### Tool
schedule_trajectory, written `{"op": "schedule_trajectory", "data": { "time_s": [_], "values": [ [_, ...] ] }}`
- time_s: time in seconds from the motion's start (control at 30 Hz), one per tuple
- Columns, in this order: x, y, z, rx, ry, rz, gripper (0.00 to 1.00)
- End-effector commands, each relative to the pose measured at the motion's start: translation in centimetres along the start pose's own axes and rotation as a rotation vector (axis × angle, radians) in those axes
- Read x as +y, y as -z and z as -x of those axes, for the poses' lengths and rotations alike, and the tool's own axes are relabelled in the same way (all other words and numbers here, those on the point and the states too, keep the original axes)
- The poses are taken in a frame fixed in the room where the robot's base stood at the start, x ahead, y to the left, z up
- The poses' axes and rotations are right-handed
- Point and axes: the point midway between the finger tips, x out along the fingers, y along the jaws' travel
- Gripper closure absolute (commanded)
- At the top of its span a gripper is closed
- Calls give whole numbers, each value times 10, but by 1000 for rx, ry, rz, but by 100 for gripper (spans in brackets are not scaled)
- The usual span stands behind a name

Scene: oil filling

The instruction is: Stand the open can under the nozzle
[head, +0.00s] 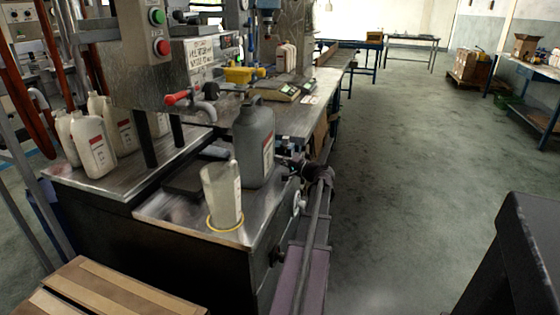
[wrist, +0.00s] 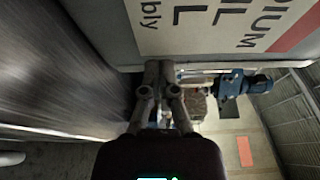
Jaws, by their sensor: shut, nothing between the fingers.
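A grey can (head: 254,145) with a handle and a white and red label stands upright on the metal bench top. I cannot tell whether its mouth is open. The tap-like nozzle (head: 206,109) with a red lever is to the left of the can, above a dark pad (head: 187,182). The can is to the right of the nozzle, not under it. My gripper (head: 284,160) is at the can's right side, low down. In the wrist view my gripper (wrist: 159,66) has its fingers together and empty, close to the can's labelled side (wrist: 205,28).
Several white bottles (head: 94,142) stand at the left. Two dark posts (head: 146,138) rise left of the pad. Open floor (head: 410,140) lies to the right.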

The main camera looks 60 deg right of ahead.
Motion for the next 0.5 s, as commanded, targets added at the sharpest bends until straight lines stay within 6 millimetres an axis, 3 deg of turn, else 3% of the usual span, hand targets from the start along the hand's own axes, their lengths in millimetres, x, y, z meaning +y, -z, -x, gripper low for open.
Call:
{"op": "schedule_trajectory", "data": {
  "time_s": [0.23, 0.5],
  "values": [
    [0, -14, -13, -2, 0, 0, 100],
    [0, -15, -15, -1, 0, 0, 100]
  ]
}}
